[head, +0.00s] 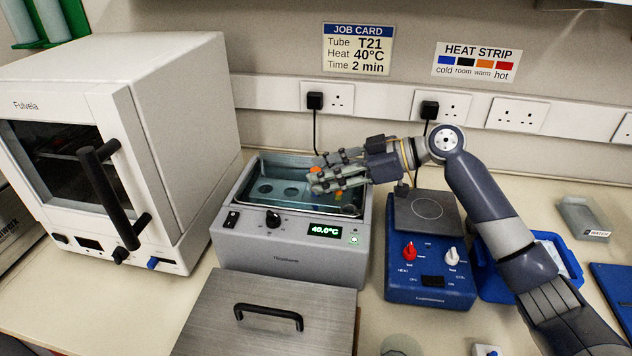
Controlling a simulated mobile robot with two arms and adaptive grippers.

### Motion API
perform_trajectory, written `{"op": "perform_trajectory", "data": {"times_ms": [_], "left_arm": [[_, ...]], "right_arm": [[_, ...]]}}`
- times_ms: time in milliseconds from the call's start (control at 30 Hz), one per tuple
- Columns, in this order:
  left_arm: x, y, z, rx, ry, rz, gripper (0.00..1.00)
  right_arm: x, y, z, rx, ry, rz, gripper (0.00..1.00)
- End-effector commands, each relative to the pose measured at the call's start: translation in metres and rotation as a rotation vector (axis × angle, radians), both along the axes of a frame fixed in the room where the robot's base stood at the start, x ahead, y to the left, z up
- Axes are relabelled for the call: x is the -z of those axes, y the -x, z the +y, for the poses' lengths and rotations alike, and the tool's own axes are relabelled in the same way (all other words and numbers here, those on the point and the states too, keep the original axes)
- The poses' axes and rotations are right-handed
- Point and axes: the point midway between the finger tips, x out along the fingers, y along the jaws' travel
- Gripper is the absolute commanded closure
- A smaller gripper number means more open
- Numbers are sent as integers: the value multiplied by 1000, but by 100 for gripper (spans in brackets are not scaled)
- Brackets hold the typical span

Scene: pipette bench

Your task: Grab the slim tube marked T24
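My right gripper (318,175) is over the right part of the open water bath (290,235), its fingers pointing left. A small orange cap-like spot (315,170) shows at its fingertips, and another orange spot (338,195) shows just below the fingers. Fingers and glare hide what they belong to, and I cannot tell whether either is held. No slim tube with a readable T24 mark shows. My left gripper is not in view.
The bath display reads 40.0°C; its metal lid (265,325) lies in front. A white oven (120,140) stands left, a blue hotplate stirrer (430,270) and blue tray (560,255) right. The wall job card (358,50) reads T21, 40°C, 2 min.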

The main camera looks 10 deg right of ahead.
Motion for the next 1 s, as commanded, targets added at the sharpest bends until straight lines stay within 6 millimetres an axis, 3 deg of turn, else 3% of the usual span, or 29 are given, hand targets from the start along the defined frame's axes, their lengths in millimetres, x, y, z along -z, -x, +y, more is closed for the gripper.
{"op": "perform_trajectory", "data": {"times_ms": [167,433,600,1000], "left_arm": [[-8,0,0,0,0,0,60],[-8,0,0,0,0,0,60],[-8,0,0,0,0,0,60],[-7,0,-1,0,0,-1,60]], "right_arm": [[6,-7,18,0,-2,2,63],[9,-8,19,1,-1,0,63],[9,-8,19,1,-1,0,95],[4,-9,19,0,-1,-3,96]]}}
